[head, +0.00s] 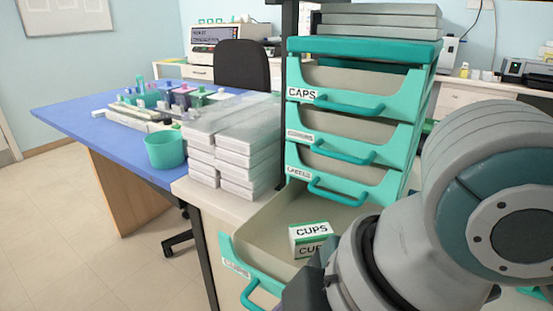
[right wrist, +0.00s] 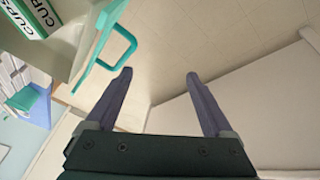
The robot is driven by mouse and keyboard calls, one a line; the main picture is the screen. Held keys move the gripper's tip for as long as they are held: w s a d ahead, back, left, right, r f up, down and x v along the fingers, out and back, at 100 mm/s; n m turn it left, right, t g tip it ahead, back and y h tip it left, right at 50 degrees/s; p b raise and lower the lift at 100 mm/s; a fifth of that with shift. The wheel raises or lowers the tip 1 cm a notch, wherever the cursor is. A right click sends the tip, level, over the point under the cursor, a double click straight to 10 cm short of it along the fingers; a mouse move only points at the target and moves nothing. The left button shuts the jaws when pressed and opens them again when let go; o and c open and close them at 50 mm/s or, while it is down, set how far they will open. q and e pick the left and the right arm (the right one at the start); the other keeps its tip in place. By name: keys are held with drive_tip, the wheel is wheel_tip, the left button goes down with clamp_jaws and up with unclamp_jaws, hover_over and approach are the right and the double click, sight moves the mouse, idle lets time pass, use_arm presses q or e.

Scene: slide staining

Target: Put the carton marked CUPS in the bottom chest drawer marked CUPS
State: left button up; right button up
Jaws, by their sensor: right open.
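The carton marked CUPS (head: 311,240), white with green bands, sits inside the pulled-out bottom drawer (head: 262,222), towards its right side. The drawer is beige inside with a teal front, a CUPS label and a teal handle (head: 258,297). In the right wrist view the carton (right wrist: 36,17) is at the top left, with the drawer handle (right wrist: 119,45) beside it. My right gripper (right wrist: 158,75) is open and empty, with bare floor between its fingers, apart from the handle. In the head view my right arm covers the drawer's right front part. My left gripper is not in view.
Above are closed drawers, the top one marked CAPS (head: 345,85). White stacked boxes (head: 232,140) stand on the cabinet to the left. A blue table (head: 85,118) bears a teal cup (head: 165,150) and staining jars. The floor at left is clear.

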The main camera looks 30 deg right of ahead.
drive_tip(key=s+d+f+m+h, duration=0.1)
drive_tip(key=s+d+m+h, duration=0.1)
drive_tip(key=s+d+m, duration=0.4)
drive_tip(key=m, duration=0.3)
drive_tip(key=shift+s+f+m, duration=0.3)
drive_tip(key=shift+s+m, duration=0.1)
drive_tip(key=shift+c, duration=0.2)
